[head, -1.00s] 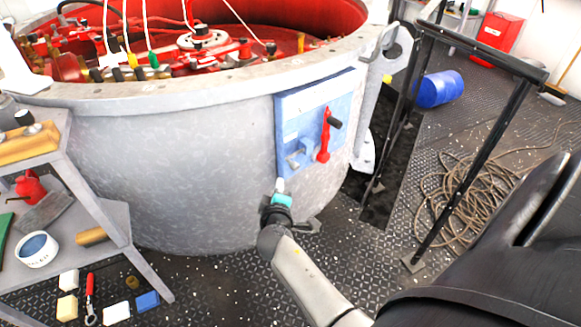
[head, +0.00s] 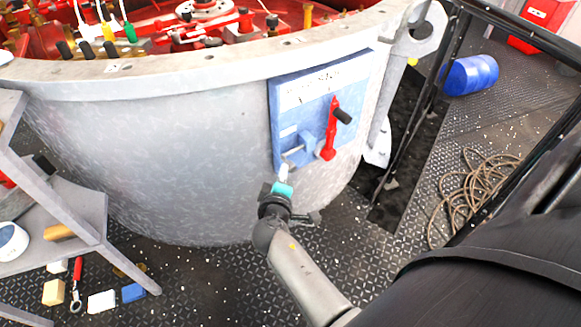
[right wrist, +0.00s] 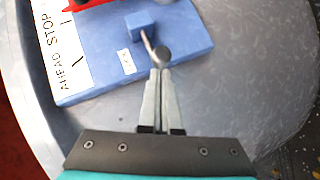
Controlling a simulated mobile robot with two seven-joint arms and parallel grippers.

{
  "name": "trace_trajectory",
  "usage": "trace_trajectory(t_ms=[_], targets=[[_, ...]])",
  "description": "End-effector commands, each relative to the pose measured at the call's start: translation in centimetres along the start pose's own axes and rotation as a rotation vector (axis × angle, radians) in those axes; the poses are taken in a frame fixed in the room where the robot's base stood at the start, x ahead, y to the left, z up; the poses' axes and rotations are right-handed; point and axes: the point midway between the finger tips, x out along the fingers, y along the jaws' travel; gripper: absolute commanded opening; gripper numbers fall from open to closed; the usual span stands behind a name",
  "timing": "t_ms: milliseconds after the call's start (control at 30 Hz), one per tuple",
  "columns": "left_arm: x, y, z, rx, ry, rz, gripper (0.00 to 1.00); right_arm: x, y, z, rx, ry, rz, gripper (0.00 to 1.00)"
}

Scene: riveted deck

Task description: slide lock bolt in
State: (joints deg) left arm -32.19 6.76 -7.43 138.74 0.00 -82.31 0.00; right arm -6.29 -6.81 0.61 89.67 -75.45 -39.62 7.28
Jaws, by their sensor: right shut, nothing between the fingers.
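A blue panel (head: 306,118) is fixed to the side of a large grey drum. The lock bolt (head: 293,152) is a thin grey rod with a dark round knob, set in a blue block low on the panel. In the right wrist view, the bolt's knob (right wrist: 161,55) sits right at the fingertips; I cannot tell whether they touch it. My right gripper (head: 284,168) is shut and empty, just below the bolt. Its fingers show together in the right wrist view (right wrist: 160,74). My left gripper is not in view.
A red lever (head: 331,132) with a black handle stands on the panel, right of the bolt. A grey shelf stand (head: 85,225) is at the left. A black railing, coiled rope (head: 475,190) and blue barrel (head: 470,75) are at the right. The drum's rim is above.

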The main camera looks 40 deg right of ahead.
Motion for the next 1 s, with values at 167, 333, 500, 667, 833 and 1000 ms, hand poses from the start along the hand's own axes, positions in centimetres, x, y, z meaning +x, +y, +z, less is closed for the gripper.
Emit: trace_trajectory(t_ms=[167, 333, 500, 667, 833, 1000], targets=[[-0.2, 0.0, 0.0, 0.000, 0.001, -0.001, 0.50, -0.1, -0.1, 0.0, 0.001, 0.000, 0.000, 0.00], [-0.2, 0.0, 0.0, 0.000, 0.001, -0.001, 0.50, -0.1, -0.1, 0.0, 0.000, 0.000, 0.000, 0.00], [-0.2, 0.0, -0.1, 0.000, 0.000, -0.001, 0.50, 0.5, 0.4, 0.7, -0.001, -0.001, 0.001, 0.00], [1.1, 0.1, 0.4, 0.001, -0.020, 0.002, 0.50, 2.6, 2.1, 3.0, -0.003, -0.003, 0.002, 0.00], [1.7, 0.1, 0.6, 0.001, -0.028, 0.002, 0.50, 4.2, 3.2, 4.7, -0.001, -0.001, 0.001, 0.00], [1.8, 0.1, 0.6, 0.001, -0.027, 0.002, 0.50, 4.4, 3.3, 5.0, 0.001, -0.003, 0.001, 0.00]])
